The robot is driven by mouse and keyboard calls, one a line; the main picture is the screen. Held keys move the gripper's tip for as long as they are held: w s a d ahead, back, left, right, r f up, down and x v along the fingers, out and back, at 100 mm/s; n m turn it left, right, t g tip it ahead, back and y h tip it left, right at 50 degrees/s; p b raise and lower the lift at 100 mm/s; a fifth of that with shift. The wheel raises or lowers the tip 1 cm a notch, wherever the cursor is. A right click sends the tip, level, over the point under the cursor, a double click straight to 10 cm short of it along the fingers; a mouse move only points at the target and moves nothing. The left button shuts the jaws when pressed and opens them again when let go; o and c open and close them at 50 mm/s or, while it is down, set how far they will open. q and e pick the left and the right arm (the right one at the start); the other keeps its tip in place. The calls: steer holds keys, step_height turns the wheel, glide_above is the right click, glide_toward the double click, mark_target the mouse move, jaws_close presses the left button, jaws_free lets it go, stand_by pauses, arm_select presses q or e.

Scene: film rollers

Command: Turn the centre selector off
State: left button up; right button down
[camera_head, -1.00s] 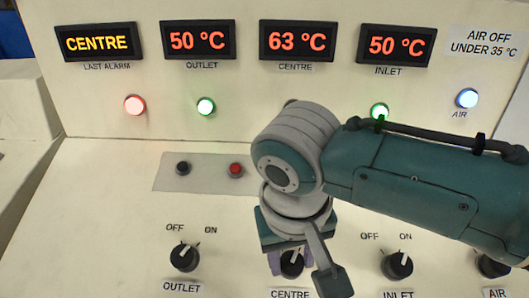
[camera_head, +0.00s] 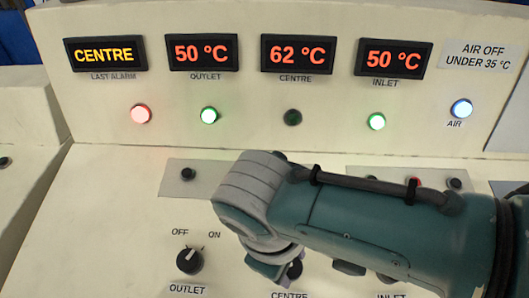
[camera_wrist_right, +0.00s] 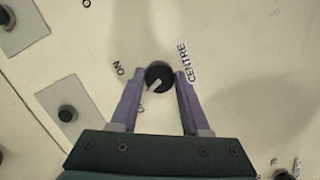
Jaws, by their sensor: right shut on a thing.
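The black centre selector (camera_wrist_right: 160,73) is between the purple fingers of my right gripper (camera_wrist_right: 159,76) in the wrist view. The fingers are shut on it. Its white pointer aims down-left, toward a partly hidden label starting with "O" and away from the "ON" label (camera_wrist_right: 119,68). The "CENTRE" label (camera_wrist_right: 187,62) is beside it. In the head view my right wrist covers most of the selector (camera_head: 295,270). The lamp under the centre display (camera_head: 292,118) is dark. My left gripper is not in view.
The outlet selector (camera_head: 189,261) stands left of my right arm. The inlet selector is largely hidden behind the arm. The centre display (camera_head: 297,54) reads 62 °C. The outlet lamp (camera_head: 209,115) and inlet lamp (camera_head: 376,122) are green. The red alarm lamp (camera_head: 141,114) is lit.

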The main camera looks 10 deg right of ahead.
steer(key=shift+n, duration=0.6)
steer(key=shift+c, duration=1.9)
jaws_free()
steer(key=shift+a+r+p, duration=0.1)
steer(key=shift+r+p, duration=0.25)
steer(key=p+v, duration=0.3)
steer(key=v, duration=0.6)
